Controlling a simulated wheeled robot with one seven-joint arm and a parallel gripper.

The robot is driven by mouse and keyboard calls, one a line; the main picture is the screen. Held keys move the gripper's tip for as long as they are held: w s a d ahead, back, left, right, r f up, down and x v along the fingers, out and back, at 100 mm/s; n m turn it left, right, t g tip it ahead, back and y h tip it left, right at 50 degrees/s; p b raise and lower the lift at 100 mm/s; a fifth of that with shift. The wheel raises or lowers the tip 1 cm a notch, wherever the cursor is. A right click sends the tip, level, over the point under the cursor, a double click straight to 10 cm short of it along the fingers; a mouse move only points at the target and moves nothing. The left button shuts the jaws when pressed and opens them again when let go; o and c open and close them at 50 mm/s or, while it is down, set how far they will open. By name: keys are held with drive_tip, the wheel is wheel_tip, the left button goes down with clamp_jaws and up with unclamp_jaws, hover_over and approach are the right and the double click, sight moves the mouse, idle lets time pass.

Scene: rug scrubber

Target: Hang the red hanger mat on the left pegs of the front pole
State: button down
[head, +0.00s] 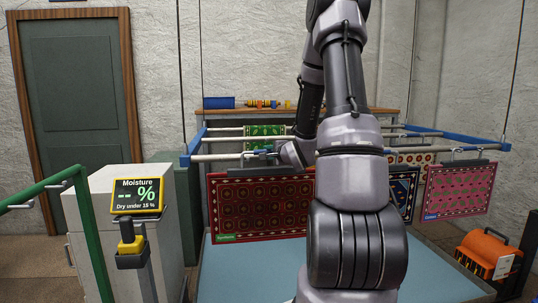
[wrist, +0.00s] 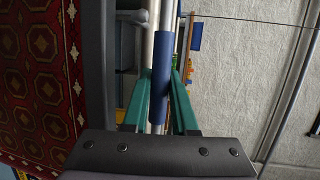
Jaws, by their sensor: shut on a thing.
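The red hanger mat (head: 262,208), patterned and with a dark top bar, hangs upright at the left part of the front pole (head: 226,156). In the wrist view the red mat (wrist: 38,75) and its dark bar (wrist: 97,60) fill the left side. My gripper (wrist: 163,78) has its green fingers on either side of a blue grip (wrist: 161,85), shut on it, beside the silver pole (wrist: 150,50). In the head view my arm partly hides the gripper and the mat's right edge. I cannot tell whether the hanger rests on the pegs.
A pink mat (head: 459,190) hangs at the right of the rack. A green mat (head: 264,133) and a blue mat (head: 402,192) hang farther in. A moisture meter stand (head: 137,196) and green rail (head: 92,240) are at left; an orange blower (head: 487,255) is at right.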

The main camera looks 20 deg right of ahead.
drive_tip(key=shift+w+d+f, duration=0.2)
drive_tip(key=shift+w+f, duration=0.25)
drive_tip(key=shift+w, duration=0.2)
drive_tip(key=shift+w+d+f, duration=0.15)
drive_tip(key=shift+w+f, duration=0.25)
drive_tip(key=shift+w, duration=0.3)
drive_tip(key=shift+w+d+f, duration=0.2)
drive_tip(key=shift+w+f, duration=0.25)
drive_tip(key=shift+w, duration=0.2)
drive_tip(key=c, duration=0.6)
unclamp_jaws()
drive_tip(key=shift+f, duration=0.15)
